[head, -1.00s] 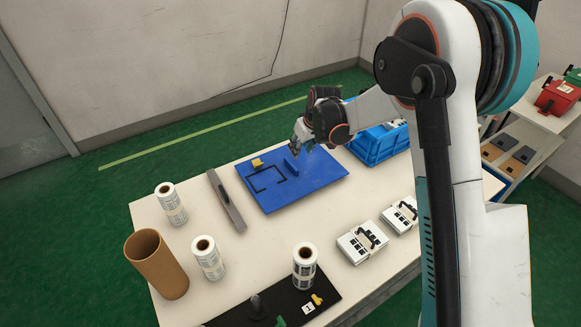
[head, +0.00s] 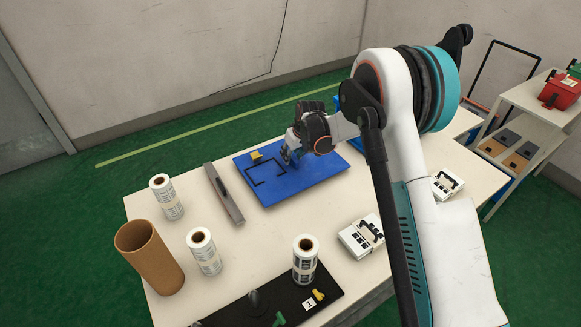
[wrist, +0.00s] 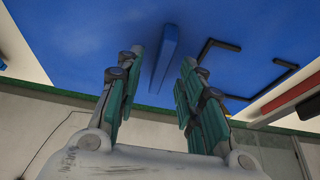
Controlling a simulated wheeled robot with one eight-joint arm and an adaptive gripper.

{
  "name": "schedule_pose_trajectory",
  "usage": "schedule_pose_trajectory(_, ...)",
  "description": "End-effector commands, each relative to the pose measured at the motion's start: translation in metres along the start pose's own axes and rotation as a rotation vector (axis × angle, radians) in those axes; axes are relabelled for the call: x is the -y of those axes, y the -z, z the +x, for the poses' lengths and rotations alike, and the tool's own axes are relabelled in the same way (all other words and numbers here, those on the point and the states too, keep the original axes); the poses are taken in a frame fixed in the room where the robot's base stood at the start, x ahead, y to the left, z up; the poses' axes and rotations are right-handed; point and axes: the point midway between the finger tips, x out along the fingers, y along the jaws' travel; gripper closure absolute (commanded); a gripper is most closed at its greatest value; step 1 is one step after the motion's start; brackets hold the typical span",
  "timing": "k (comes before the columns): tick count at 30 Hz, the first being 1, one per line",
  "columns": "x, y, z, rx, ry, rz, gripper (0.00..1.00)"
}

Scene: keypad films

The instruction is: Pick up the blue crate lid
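The blue crate lid (head: 315,183) lies flat on the white table in the head view and fills the upper part of the wrist view (wrist: 90,35). A raised blue bar (wrist: 165,55) stands on it like a handle. My gripper (head: 290,158) is low over the lid, at this bar, which it mostly hides in the head view. In the wrist view my gripper (wrist: 161,62) is open, with the bar between its two fingers and a gap on both sides. I cannot tell how far the fingertips are above the lid.
A yellow piece (head: 256,157) sits at the lid's back edge near black outline marks. A grey bar (head: 223,193) lies left of the lid. Label rolls (head: 166,198), a cardboard tube (head: 148,256), white boxes (head: 361,237) and a black mat (head: 262,308) stand around. A blue crate is mostly hidden behind my arm.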

Motion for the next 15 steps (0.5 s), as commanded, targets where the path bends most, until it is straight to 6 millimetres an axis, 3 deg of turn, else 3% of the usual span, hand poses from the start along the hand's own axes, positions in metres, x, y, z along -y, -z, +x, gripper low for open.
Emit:
schedule_pose_trajectory(3,0.0001,-0.0006,0.0129,0.0,0.0,0.0,0.65)
schedule_pose_trajectory(9,0.0002,-0.0002,0.0121,0.0,0.0,0.0,0.65)
schedule_pose_trajectory(14,0.0002,-0.0002,0.012,0.0,0.0,0.0,0.99)
schedule_pose_trajectory(15,0.0002,-0.0002,0.012,0.0,0.0,-0.001,1.0)
